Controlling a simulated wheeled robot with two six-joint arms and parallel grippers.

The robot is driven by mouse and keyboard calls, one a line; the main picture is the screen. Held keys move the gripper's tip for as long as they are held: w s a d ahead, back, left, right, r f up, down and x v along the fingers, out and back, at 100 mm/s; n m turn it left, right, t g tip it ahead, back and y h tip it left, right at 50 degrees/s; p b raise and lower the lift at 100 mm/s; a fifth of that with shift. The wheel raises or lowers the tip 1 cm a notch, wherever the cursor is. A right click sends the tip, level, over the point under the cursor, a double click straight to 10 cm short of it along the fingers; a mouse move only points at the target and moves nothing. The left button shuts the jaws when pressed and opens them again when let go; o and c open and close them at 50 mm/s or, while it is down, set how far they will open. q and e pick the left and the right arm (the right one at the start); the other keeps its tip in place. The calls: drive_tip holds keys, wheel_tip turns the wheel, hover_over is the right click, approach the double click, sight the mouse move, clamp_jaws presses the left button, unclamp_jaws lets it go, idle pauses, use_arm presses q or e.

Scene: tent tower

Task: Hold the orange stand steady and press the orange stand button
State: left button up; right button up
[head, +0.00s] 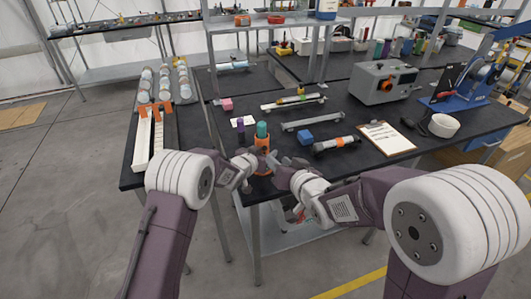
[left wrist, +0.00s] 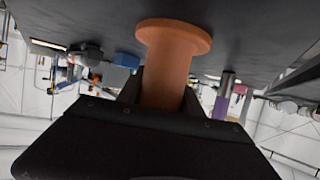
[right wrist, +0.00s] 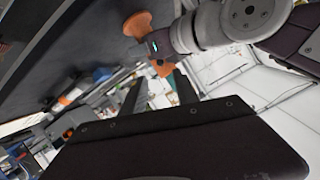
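The orange stand (head: 263,160) is upright near the front edge of the black table in the head view. In the left wrist view the orange stand (left wrist: 172,60) fills the space between the fingers of my left gripper (left wrist: 165,88), its wide flange beyond them. My left gripper is shut around the stand's narrower middle. In the right wrist view the orange stand (right wrist: 137,26) shows at the top, beside my left arm. My right gripper (right wrist: 157,80) has its fingers apart with nothing between them, just right of the stand in the head view. I cannot make out the button.
A teal cylinder (head: 262,130) and a purple cylinder (head: 240,127) show at or just behind the stand. A blue block (head: 305,137), a clipboard (head: 387,137) and a grey box (head: 383,82) lie to the right. A pink block (head: 226,104) is behind.

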use_arm(q)
clamp_jaws()
use_arm(e)
clamp_jaws()
idle(1.2)
